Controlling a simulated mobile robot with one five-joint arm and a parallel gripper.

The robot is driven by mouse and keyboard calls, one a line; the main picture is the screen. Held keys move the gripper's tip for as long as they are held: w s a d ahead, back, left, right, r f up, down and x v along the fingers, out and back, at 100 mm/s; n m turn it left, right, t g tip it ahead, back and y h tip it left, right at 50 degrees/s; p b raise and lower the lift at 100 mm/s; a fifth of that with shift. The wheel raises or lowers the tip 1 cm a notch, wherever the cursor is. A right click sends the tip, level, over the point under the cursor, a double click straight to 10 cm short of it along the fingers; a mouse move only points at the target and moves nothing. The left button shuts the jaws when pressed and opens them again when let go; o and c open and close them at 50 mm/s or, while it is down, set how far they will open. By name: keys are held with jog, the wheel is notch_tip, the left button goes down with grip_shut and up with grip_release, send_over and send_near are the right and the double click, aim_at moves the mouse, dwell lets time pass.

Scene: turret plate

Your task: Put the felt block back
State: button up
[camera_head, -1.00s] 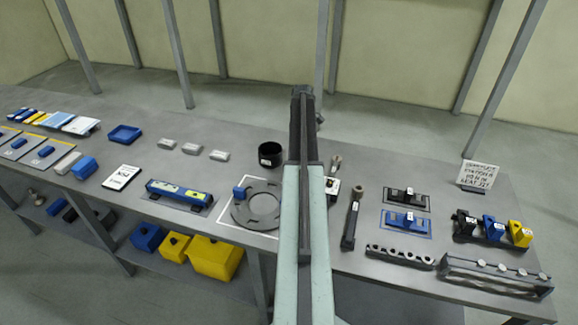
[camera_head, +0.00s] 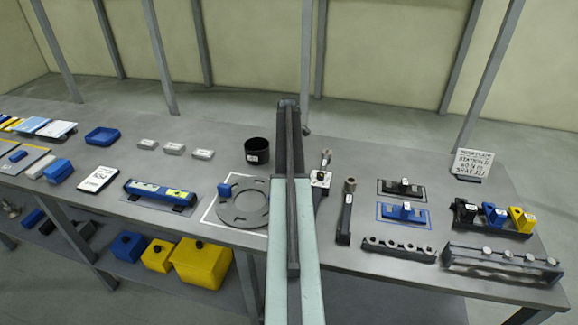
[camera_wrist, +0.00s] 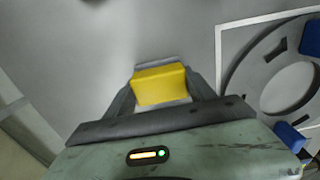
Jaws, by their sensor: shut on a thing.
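In the wrist view my gripper (camera_wrist: 161,80) is shut on a yellow block (camera_wrist: 160,86), which sits between the two dark fingers above bare grey bench top. I take it for the felt block; its material is not clear. The round grey turret plate (camera_wrist: 240,85) lies to the right of the gripper, inside a white outline, with blue blocks (camera_wrist: 290,137) at its right side. In the head view the turret plate (camera_head: 226,212) is left of my arm, with a blue block (camera_head: 225,190) at its upper left. My arm hides the gripper and the held block there.
A black cup (camera_head: 257,150) stands behind the plate. A blue-and-yellow bar (camera_head: 160,193) lies left of it. Right of my arm are a dark upright-handled tool (camera_head: 346,210), black and blue holders (camera_head: 403,212), and a slotted rail (camera_head: 398,249). Small pale blocks (camera_head: 174,149) lie at back left.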

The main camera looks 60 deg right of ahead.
jog(key=shift+f, duration=0.25)
jog(key=o, duration=1.5)
jog(key=shift+r, duration=0.1)
jog(key=shift+c, duration=0.2)
notch_tip(320, 180, up, 12)
jog(key=p, duration=1.2)
jog(key=shift+r+p, duration=0.25)
jog(key=shift+p, duration=0.05)
jog(key=shift+f, duration=0.1)
